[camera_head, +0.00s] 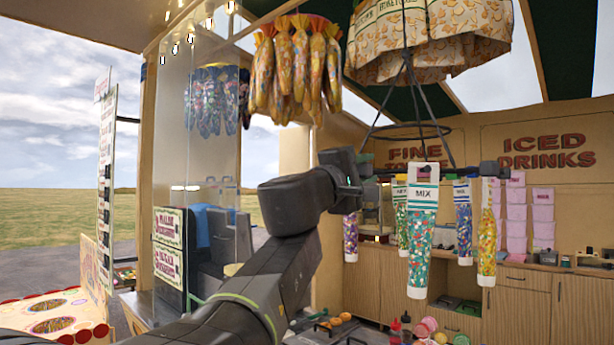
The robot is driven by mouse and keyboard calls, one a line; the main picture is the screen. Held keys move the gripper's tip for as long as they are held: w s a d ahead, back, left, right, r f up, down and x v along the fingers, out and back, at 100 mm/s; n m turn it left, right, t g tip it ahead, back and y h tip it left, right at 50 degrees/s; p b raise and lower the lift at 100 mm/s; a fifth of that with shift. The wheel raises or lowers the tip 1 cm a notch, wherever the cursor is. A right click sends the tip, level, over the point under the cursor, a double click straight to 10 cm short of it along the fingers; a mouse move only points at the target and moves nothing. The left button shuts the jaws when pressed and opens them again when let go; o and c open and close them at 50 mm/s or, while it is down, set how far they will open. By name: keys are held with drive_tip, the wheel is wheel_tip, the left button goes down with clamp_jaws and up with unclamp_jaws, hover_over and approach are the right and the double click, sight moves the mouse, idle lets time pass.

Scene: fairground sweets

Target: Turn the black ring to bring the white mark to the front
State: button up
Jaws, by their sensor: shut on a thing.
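The black ring (440,170) hangs at mid-right and shows almost edge-on, as a dark bar. Several sweet-filled tubes hang from it, the nearest being a tube labelled MIX (422,238). My gripper (366,170) is at the ring's left side, at about the ring's height. It is shut on the ring there, though its fingertips are small and dark, and the exact contact is hard to see. I cannot make out a white mark on the ring; the tubes and my gripper cover parts of it.
A thin dark hoop (405,128) and struts hang just above the ring. A large cream canopy of printed bags (430,40) and a cluster of colourful bags (295,70) hang higher. A clear panel (200,150) stands left. Wooden cabinets (520,305) line the back.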

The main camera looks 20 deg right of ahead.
drive_tip(key=shift+s+d+f+b, duration=0.1)
drive_tip(key=shift+s+d+b, duration=0.3)
drive_tip(key=shift+s+d, duration=0.85)
drive_tip(key=shift+s+d+r+b, duration=0.1)
drive_tip(key=shift+s+d+b, duration=0.25)
drive_tip(key=shift+s+d, duration=0.9)
drive_tip(key=shift+s+d+f+b, duration=0.1)
drive_tip(key=shift+s+d+b, duration=0.3)
drive_tip(key=shift+s+d, duration=0.8)
drive_tip(key=shift+s+a, duration=0.35)
drive_tip(key=o, duration=0.7)
drive_tip(key=b, duration=0.3)
approach(426, 167)
drive_tip(key=shift+v, duration=1)
